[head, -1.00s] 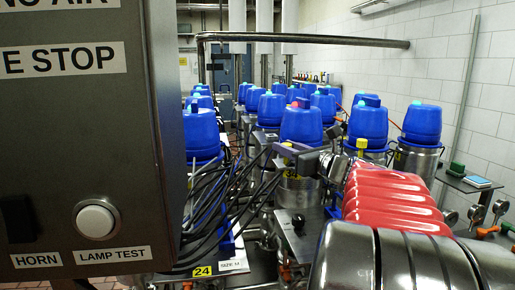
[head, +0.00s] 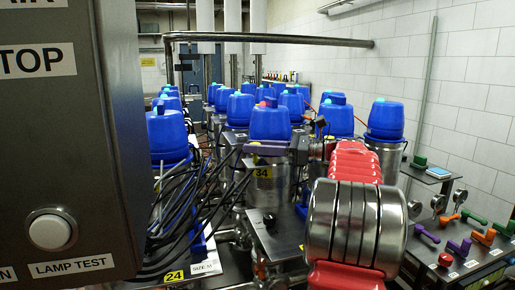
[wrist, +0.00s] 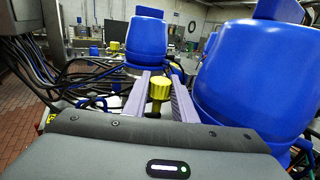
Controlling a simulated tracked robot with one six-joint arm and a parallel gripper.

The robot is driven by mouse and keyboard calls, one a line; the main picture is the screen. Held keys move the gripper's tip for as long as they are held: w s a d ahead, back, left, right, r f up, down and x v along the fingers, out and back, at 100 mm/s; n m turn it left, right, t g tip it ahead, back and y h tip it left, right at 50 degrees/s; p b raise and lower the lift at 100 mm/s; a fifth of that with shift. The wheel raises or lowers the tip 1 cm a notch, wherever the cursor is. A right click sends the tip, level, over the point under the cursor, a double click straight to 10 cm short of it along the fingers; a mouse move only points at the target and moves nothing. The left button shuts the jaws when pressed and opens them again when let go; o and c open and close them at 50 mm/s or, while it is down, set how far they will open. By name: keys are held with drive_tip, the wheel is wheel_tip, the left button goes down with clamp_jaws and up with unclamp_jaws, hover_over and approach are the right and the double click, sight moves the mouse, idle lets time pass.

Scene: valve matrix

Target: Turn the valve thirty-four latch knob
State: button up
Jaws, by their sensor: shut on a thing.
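The valve thirty-four latch knob is a small yellow ribbed knob (wrist: 159,89) in the middle of the wrist view. My gripper (wrist: 161,82) has its two pale purple fingers on either side of it and is shut on it. In the head view my gripper (head: 258,149) reaches in from the right at the valve's neck. The yellow 34 label (head: 262,173) shows just below, on the steel valve body. A blue valve cap (head: 270,123) rises just above the fingers. The knob is mostly hidden in the head view.
A steel control panel (head: 60,150) fills the left of the head view. Black cables (head: 185,205) bunch left of the valve. Other blue-capped valves (head: 386,118) stand close around. A bench with coloured handles (head: 460,248) is at the right.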

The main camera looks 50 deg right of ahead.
drive_tip(key=shift+f+n+g+y, duration=0.1)
drive_tip(key=shift+n+g+y, duration=0.4)
drive_tip(key=shift+n+y, duration=0.15)
drive_tip(key=shift+y, duration=0.35)
drive_tip(key=o, duration=0.8)
drive_tip(key=shift+c, duration=0.2)
drive_tip(key=shift+d, duration=0.1)
